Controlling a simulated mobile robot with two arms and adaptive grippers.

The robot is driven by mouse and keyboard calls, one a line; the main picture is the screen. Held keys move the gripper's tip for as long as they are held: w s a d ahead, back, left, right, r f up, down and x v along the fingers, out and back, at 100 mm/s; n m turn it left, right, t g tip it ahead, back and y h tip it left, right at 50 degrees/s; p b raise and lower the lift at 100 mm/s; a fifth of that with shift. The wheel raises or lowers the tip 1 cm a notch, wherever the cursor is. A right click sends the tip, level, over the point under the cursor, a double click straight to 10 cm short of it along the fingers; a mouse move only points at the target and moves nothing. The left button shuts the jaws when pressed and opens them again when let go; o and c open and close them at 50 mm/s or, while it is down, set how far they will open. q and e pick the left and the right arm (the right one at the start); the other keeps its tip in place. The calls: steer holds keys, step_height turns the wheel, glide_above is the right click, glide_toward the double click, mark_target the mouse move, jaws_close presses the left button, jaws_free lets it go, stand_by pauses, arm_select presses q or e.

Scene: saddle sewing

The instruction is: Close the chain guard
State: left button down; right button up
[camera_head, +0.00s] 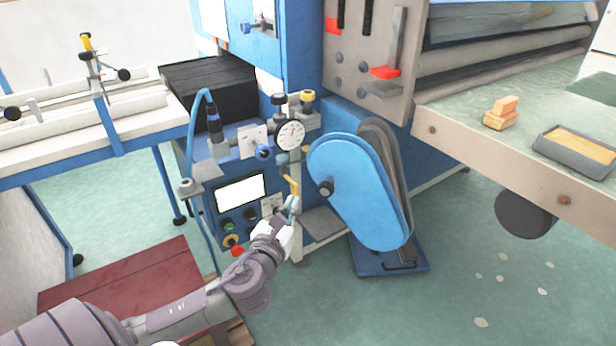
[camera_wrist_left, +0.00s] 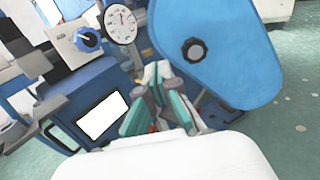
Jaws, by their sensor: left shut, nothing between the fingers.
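The chain guard (camera_head: 358,190) is a blue rounded cover with a black knob on the front of the blue machine. It stands out from the machine, and a dark curved part shows behind its right edge. In the left wrist view the guard (camera_wrist_left: 222,50) fills the upper right, with its black knob (camera_wrist_left: 193,48) facing me. My left gripper (camera_head: 291,205) is shut and empty, to the left of the guard and below the knob's level. In the left wrist view the fingers (camera_wrist_left: 158,80) are just left of the guard; I cannot tell whether they touch it. My right gripper is out of view.
A control box with a screen (camera_head: 240,191) and a dial gauge (camera_head: 290,134) stand close to the left of the guard. A green worktable (camera_head: 468,110) with a grey tray (camera_head: 577,150) is at right. The floor right of the guard is open.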

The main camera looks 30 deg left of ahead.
mark_target(311, 170)
arm_select(q)
steer(key=b+x, duration=0.1)
steer(key=x, duration=0.9)
steer(key=shift+w+f, duration=0.1)
steer(key=shift+w+a, duration=0.2)
steer(key=shift+w, duration=0.5)
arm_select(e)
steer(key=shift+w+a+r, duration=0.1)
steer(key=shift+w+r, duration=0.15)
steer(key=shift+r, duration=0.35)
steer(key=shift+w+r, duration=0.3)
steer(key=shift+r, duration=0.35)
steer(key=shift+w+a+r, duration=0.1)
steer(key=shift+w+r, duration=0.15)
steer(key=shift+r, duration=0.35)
